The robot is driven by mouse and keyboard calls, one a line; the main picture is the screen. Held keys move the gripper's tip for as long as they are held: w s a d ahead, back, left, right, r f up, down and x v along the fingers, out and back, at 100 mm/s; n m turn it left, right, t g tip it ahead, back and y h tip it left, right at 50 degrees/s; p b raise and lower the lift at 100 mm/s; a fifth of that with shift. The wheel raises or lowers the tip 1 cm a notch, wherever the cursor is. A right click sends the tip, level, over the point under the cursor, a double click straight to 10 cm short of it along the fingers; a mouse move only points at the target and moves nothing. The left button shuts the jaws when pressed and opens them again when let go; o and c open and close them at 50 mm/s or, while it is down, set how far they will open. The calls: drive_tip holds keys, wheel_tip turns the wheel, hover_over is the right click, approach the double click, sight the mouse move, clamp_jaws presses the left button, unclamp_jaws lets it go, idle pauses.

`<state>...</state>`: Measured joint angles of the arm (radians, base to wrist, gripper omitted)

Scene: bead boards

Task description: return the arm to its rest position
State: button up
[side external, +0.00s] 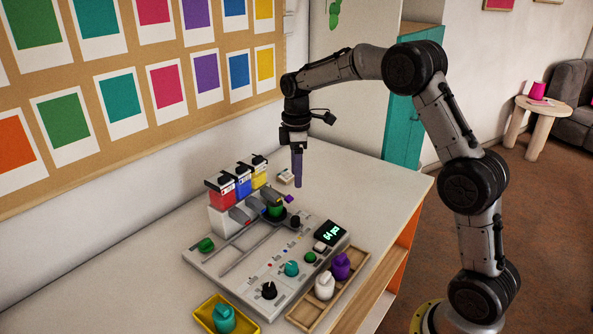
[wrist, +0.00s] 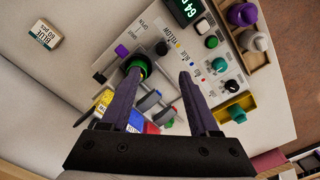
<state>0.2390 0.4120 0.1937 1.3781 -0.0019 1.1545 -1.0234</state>
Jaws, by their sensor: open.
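My gripper (side external: 297,183) hangs down above the back of the table, behind the bead board, in the side view. In the wrist view my gripper (wrist: 160,76) shows two purple fingers standing apart with nothing held between them. The grey bead board (side external: 228,268) lies below and in front of it, with red (side external: 221,194), blue and yellow hoppers at its back left. A green round cup (side external: 276,211) sits on the board near the hoppers; it also shows by the left fingertip in the wrist view (wrist: 128,63).
A wooden tray (side external: 341,299) with purple and white knobbed pieces and a yellow tray (side external: 213,310) with a teal piece stand at the front. The display (side external: 330,233) reads 64 pcs. A pinboard wall (side external: 150,140) rises behind.

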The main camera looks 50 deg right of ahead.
idle(0.3)
drive_tip(key=s+a+r+t, duration=0.2)
drive_tip(key=s+a+r, duration=0.2)
drive_tip(key=s+r, duration=0.3)
drive_tip(key=s+a+r+t, duration=0.2)
drive_tip(key=s+a+r, duration=0.3)
drive_tip(key=r, duration=0.4)
drive_tip(key=s+a+f+m, duration=0.1)
drive_tip(key=s+f+m, duration=0.3)
drive_tip(key=s, duration=0.5)
drive_tip(key=s+a+f+m+t, duration=0.1)
drive_tip(key=s+f+m, duration=0.3)
drive_tip(key=s, duration=0.5)
drive_tip(key=shift+s+a+f+m+t, duration=0.2)
drive_tip(key=shift+m+t, duration=0.1)
drive_tip(key=shift+m, duration=0.2)
drive_tip(key=shift+r, duration=0.1)
